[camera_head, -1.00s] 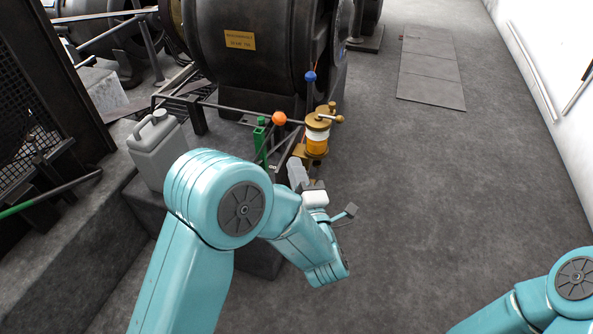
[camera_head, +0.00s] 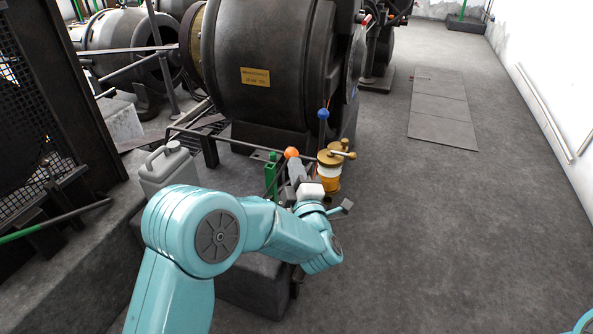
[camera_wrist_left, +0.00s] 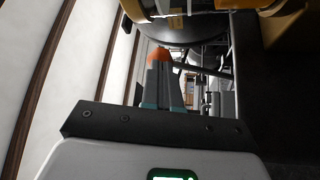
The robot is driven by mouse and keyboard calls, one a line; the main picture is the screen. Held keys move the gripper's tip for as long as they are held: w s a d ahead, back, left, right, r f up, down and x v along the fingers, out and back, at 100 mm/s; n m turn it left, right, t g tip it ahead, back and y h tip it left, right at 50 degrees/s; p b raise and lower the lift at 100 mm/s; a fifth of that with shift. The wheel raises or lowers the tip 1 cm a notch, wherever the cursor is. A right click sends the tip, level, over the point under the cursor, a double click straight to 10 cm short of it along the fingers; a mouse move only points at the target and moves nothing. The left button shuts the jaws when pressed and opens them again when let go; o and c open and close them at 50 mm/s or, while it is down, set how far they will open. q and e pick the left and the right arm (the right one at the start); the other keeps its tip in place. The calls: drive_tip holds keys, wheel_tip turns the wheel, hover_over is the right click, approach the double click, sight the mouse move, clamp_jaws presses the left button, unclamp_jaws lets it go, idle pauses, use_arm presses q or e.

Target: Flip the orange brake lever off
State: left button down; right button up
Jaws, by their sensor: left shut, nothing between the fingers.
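The orange ball knob of the brake lever (camera_head: 291,153) shows in the head view in front of the big black dynamo. Its rod is mostly hidden behind my left gripper (camera_head: 295,166). That gripper is shut and empty, with its tips just below the knob. In the left wrist view the orange knob (camera_wrist_left: 159,54) sits straight beyond the shut fingertips (camera_wrist_left: 160,68). I cannot tell whether they touch it. My right gripper is out of view.
A blue-knobbed lever (camera_head: 323,114) and a brass and amber oiler (camera_head: 329,170) stand close on the right. A green lever part (camera_head: 270,176) is close on the left. A grey jerrycan (camera_head: 168,168) stands further left. Open floor (camera_head: 450,220) lies to the right.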

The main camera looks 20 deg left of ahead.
use_arm(q)
drive_tip(key=shift+a, duration=0.1)
drive_tip(key=a+r+n+g+h, duration=0.1)
drive_tip(key=a+r+n, duration=0.1)
drive_tip(key=a, duration=0.6)
drive_tip(key=a+r+n+g, duration=0.2)
drive_tip(key=a+n, duration=0.1)
drive_tip(key=a, duration=0.5)
drive_tip(key=shift+w+n+h, duration=0.3)
drive_tip(key=shift+h, duration=0.1)
drive_tip(key=shift+s+r, duration=0.1)
